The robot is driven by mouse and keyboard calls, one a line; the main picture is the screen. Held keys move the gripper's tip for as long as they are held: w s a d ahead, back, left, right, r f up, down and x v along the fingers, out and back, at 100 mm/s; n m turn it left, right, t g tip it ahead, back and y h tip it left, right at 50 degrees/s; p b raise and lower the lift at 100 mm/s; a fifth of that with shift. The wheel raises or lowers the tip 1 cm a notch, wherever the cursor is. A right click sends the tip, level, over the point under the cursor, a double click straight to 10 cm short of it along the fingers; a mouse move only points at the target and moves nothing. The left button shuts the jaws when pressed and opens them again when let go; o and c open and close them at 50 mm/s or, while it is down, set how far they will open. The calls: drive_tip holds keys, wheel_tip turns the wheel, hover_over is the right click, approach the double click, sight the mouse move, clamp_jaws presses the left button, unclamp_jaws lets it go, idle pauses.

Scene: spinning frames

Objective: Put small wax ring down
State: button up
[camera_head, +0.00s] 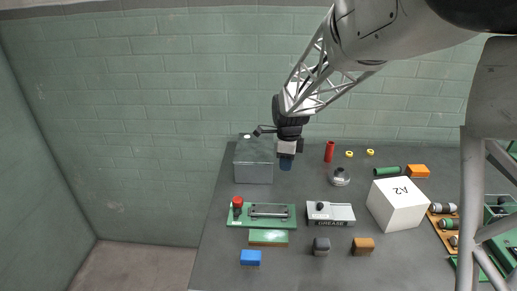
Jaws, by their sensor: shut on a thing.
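My gripper (286,156) points down at the back of the table, just right of the grey box. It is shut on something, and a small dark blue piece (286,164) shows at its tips. I cannot tell whether this piece is the small wax ring or whether it touches the table. Two small yellow rings, one left (349,154) and one right (370,152), lie at the back of the table, right of my gripper and apart from it.
The grey box (253,170) stands close on the left. A red cylinder (329,151) and a round metal part (340,177) stand to the right. A green fixture (262,224), a grease box (330,221) and a white A2 cube (385,215) are nearer. Bare table (300,188) lies between.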

drive_tip(key=a+r, duration=0.3)
drive_tip(key=a, duration=0.3)
drive_tip(key=shift+a+m, duration=0.3)
drive_tip(key=shift+m, duration=0.1)
drive_tip(key=shift+w, duration=0.1)
hover_over(255, 146)
drive_tip(key=shift+f, duration=0.75)
drive_tip(key=shift+f, duration=0.15)
drive_tip(key=shift+f, duration=1.6)
drive_tip(key=shift+f, duration=0.15)
drive_tip(key=o, duration=0.9)
